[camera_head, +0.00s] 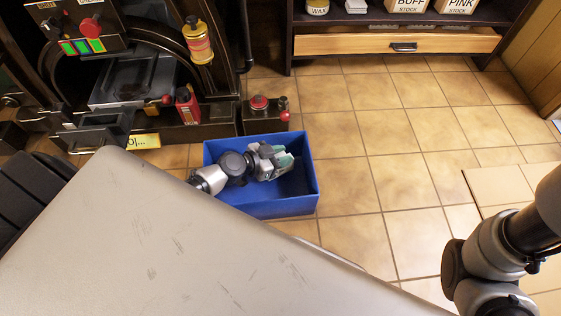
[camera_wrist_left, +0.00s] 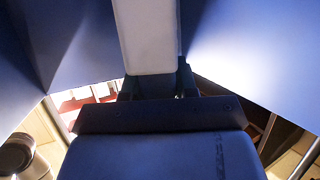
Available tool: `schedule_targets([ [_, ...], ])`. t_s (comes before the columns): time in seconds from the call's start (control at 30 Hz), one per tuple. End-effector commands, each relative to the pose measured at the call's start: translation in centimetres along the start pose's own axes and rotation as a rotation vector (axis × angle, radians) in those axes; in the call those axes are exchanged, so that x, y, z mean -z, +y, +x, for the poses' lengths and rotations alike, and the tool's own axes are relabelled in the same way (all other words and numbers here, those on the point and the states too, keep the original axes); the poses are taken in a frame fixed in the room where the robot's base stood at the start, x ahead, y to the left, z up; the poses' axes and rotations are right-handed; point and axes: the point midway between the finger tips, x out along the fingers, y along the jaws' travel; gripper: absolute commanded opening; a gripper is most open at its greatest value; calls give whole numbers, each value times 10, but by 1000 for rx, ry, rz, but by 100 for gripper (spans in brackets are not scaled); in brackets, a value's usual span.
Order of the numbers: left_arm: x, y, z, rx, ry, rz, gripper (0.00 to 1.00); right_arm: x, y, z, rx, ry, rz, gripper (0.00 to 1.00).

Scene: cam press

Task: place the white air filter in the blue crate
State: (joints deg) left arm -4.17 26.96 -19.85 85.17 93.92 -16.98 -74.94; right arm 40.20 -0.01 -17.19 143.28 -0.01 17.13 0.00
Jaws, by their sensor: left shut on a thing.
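The blue crate (camera_head: 262,208) stands on the tiled floor in the head view, and its blue walls (camera_wrist_left: 250,50) fill much of the left wrist view. My left gripper (camera_head: 272,163) is over and partly within the crate's opening. In the left wrist view my left gripper (camera_wrist_left: 158,85) is shut on a pale white block, the white air filter (camera_wrist_left: 148,35), between the blue walls. In the head view I cannot clearly make out the filter; my gripper and wrist hide it. Whether it touches the crate floor I cannot tell. My right gripper is not in view.
A dark machine (camera_head: 150,75) with a red button box (camera_head: 258,104) and bottles stands close behind and left of the crate. A shelf with a wooden drawer (camera_head: 385,44) stands at the back. The tiled floor right of the crate is clear.

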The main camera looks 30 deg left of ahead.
Motion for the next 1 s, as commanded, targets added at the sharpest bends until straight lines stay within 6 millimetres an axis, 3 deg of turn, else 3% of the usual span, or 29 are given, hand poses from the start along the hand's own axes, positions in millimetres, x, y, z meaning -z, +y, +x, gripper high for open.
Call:
schedule_targets([
  [0.03,-13,0,5,0,0,-3,4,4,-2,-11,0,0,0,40],
  [0.13,-26,0,11,0,1,-2,4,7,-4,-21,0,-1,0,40],
  [0.5,-28,0,12,-1,0,-1,4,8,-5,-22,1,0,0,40],
  [0.53,-27,0,11,-1,0,-1,33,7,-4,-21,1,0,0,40],
  [0.67,-27,0,11,-1,0,-1,53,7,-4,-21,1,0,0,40],
  [1.0,-25,0,8,-1,-1,-1,54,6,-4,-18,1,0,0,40],
])
